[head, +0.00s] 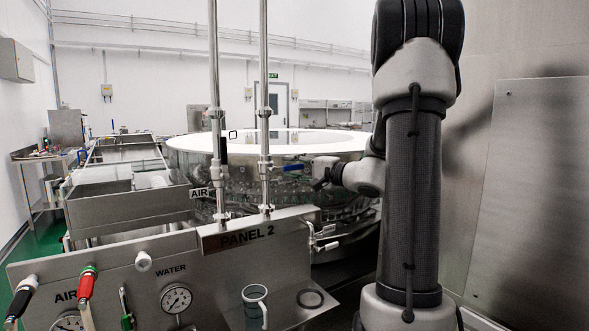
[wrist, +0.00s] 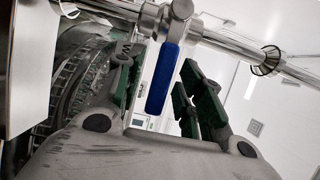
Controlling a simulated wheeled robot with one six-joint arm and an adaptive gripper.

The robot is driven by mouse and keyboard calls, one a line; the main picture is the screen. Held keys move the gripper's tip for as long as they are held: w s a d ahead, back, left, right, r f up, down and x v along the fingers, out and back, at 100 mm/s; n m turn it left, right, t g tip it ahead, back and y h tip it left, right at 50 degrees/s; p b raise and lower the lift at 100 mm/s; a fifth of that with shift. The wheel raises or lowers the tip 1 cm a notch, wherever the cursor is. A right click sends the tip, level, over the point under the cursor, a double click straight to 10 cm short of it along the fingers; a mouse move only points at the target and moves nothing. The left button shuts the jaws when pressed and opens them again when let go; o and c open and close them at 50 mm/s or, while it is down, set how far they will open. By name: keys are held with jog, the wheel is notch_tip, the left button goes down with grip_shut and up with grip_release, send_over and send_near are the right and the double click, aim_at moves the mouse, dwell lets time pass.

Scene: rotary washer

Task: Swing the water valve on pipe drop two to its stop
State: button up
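The water valve has a blue lever (head: 293,168) on the right of two vertical pipes (head: 264,110) above PANEL 2. In the head view the lever sticks out sideways to the right, across its pipe. My gripper (head: 314,172) is at the lever's free end, coming from the right. In the wrist view the blue lever (wrist: 162,78) lies between the green-padded fingers of my gripper (wrist: 156,75), with a gap visible on the right side. The gripper is open. Whether the left finger touches the lever is hard to tell.
The left pipe (head: 214,90) carries a black-handled valve (head: 223,150) and an AIR tag (head: 199,193). The large round washer (head: 270,142) stands behind the pipes. Gauges and hoses are on the panel (head: 215,270) below. A metal wall (head: 530,180) stands on the right.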

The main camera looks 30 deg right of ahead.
aim_at(286, 166)
grip_shut()
jog(key=shift+r, duration=0.1)
jog(key=r+n, duration=0.1)
jog(key=r+n+g, duration=0.1)
jog(key=n, duration=0.1)
jog(key=shift+a+h, duration=0.2)
jog(key=shift+h, duration=0.1)
jog(key=shift+a+r+n+g+h, duration=0.2)
jog(key=shift+r+n, duration=0.2)
jog(key=shift+n, duration=0.2)
jog(key=shift+a+r+n+g+h, duration=0.2)
jog(key=shift+r+n, duration=0.2)
jog(key=shift+n, duration=0.2)
jog(key=a+r+n+h, duration=0.1)
jog(key=r+n+h, duration=0.1)
jog(key=n, duration=0.1)
jog(key=shift+s+a+g, duration=0.1)
jog(key=shift+a+g, duration=0.3)
jog(key=shift+a+r+n+h, duration=0.2)
jog(key=shift+a+n+h, duration=0.35)
jog(key=shift+n, duration=0.25)
jog(key=shift+a+r+n+h, duration=0.2)
jog(key=shift+a+n+h, duration=0.35)
jog(key=shift+n, duration=0.25)
